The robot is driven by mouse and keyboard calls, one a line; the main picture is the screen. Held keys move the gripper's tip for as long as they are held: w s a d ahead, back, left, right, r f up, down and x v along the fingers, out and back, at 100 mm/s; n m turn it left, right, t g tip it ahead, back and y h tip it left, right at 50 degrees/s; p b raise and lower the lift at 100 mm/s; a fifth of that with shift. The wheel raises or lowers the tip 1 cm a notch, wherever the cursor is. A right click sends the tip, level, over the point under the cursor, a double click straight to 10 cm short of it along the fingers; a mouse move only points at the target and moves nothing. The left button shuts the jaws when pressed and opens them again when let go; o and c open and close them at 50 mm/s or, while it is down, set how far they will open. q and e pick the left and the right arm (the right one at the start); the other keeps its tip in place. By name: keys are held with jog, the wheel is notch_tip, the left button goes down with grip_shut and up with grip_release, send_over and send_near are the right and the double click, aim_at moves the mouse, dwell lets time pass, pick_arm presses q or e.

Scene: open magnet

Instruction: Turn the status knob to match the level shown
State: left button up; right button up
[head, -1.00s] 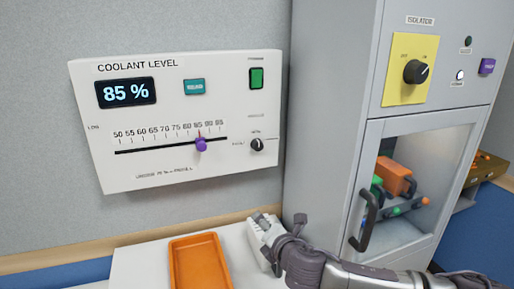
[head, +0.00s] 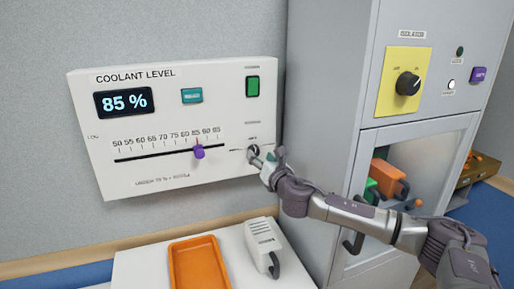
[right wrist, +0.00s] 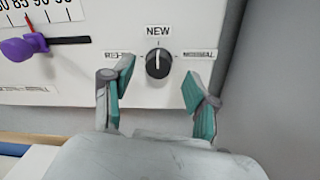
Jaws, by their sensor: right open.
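The white coolant panel (head: 221,143) has a display (head: 124,102) reading 85 %. The small black status knob (right wrist: 158,63) sits at its lower right. In the right wrist view its white mark points up at NEW, with a partly covered label on the left and one that looks like NORMAL on the right. My right gripper (right wrist: 158,82) is open, its fingers below and either side of the knob, not closed on it. In the head view the gripper (head: 267,168) partly hides the knob. My left gripper is not in view.
A purple slider (head: 198,152) stands near 85 on the panel scale. A teal button (head: 192,96) and green switch (head: 253,86) are above. An orange tray (head: 199,264) and white handled device (head: 262,247) lie below. The grey cabinet (head: 335,100) stands close on the right.

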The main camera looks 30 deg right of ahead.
aim_at(256, 152)
jog(key=shift+w+d+p, duration=0.15)
jog(key=shift+w, duration=0.75)
jog(key=shift+w+d+p, duration=0.15)
jog(key=shift+w, duration=0.7)
grip_shut()
